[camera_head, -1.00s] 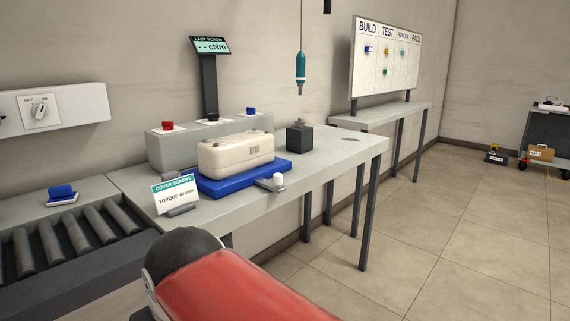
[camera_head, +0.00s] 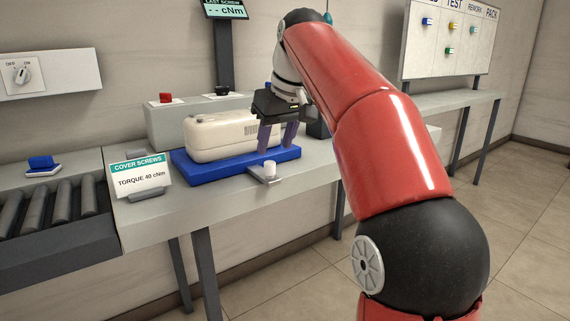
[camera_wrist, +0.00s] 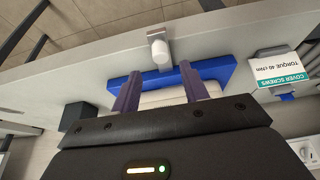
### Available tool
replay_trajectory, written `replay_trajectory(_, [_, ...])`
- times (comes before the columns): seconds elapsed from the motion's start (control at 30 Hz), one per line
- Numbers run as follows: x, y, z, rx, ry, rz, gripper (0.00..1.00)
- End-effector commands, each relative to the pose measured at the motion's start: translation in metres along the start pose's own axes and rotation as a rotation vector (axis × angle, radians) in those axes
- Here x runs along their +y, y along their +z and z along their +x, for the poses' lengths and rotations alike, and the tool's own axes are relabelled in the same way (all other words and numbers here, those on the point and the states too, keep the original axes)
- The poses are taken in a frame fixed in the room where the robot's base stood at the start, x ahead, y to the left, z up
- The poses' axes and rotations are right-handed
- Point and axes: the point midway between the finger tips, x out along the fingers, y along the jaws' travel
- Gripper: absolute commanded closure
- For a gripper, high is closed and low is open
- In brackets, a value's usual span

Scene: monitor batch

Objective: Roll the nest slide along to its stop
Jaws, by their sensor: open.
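The blue nest slide (camera_head: 208,174) lies on the grey bench and carries a cream monitor case (camera_head: 215,140). A small white knob (camera_head: 270,168) on a grey bracket sticks out from its front edge. In the wrist view the knob (camera_wrist: 159,50) stands just beyond the fingertips, near the middle, with the blue slide (camera_wrist: 215,70) behind it. My gripper (camera_head: 276,149) points down over the slide's front right part, open and empty. Its two purple fingers (camera_wrist: 159,76) are apart from the knob. They hide part of the case's right end.
A cover screws sign (camera_head: 140,175) stands left of the slide. A grey box with red and black buttons (camera_head: 187,122) runs behind it. A dark block (camera_wrist: 78,115) sits on the bench beyond the slide's right end. A roller conveyor (camera_head: 50,215) adjoins at the left.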

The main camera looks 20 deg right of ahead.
Motion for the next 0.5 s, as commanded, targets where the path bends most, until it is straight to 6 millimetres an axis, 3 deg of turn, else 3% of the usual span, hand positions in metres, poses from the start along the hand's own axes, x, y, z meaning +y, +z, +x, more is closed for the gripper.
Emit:
replay_trajectory(0.23, [0.0, 0.002, 0.044, -0.003, 0.0, 0.001, 0.56])
replay_trajectory(0.5, [0.0, 0.001, 0.065, -0.001, 0.001, 0.002, 0.56])
